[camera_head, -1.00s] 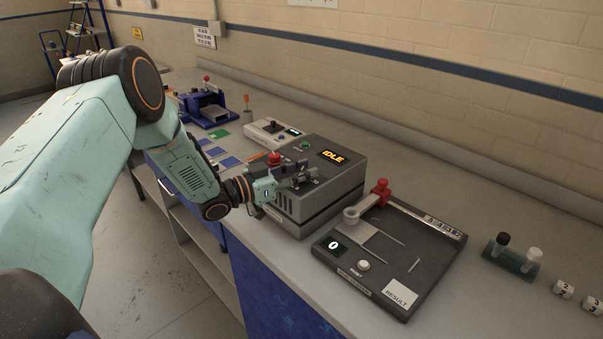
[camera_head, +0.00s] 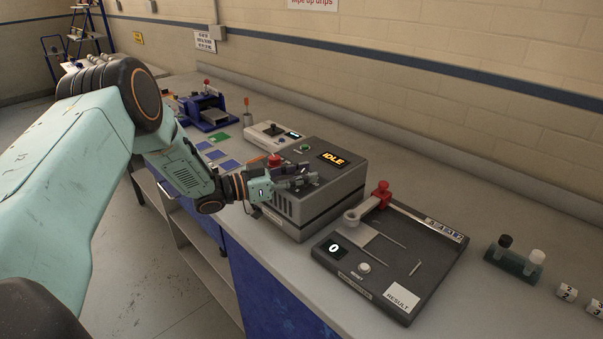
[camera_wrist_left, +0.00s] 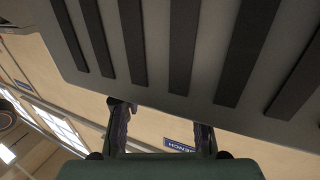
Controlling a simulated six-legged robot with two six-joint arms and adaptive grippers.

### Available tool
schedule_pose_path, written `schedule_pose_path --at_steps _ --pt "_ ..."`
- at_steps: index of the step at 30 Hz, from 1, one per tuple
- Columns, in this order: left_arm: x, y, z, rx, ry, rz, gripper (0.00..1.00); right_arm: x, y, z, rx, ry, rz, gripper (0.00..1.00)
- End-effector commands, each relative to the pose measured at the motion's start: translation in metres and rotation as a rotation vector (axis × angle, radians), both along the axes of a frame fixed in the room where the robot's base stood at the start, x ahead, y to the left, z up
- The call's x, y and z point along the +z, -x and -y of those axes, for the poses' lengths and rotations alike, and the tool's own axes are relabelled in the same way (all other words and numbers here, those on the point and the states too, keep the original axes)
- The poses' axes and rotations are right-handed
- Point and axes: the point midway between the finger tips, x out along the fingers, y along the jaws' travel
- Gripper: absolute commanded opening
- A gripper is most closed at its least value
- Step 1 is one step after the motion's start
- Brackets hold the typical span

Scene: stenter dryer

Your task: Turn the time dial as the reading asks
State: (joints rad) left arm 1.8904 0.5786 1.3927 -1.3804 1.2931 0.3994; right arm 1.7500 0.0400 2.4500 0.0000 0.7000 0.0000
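The grey dryer box (camera_head: 335,205) stands on the bench with a lit display (camera_head: 332,159) reading IDLE in orange. A red button (camera_head: 274,161) and a green button (camera_head: 304,148) show on its top. My left gripper (camera_head: 298,178) is over the near part of the box top. The time dial cannot be made out; the gripper covers that area. In the left wrist view the two fingers (camera_wrist_left: 162,122) stand apart with a clear gap between them, beside the box's slotted side (camera_wrist_left: 160,50). No held object shows. My right gripper is out of view.
A dark tray (camera_head: 430,262) with a 0 counter, a red clamp and a RESULT card lies right of the box. Vials (camera_head: 515,255) and numbered blocks stand further right. A white meter (camera_head: 272,134) and a blue device (camera_head: 207,112) are behind, to the left.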

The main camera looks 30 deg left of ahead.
Motion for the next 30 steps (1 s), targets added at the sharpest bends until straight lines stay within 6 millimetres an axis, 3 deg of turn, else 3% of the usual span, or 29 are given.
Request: schedule_pose_path --at_steps 5,16,30 --pt "0.001 0.0 0.0 0.0 0.001 0.002 0.53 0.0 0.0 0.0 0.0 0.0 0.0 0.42" --pt "0.002 0.003 -0.004 0.003 0.002 0.004 0.53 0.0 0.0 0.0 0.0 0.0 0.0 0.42" --pt "0.003 0.06 -0.056 0.007 0.005 0.005 0.53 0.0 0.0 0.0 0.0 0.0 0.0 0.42"
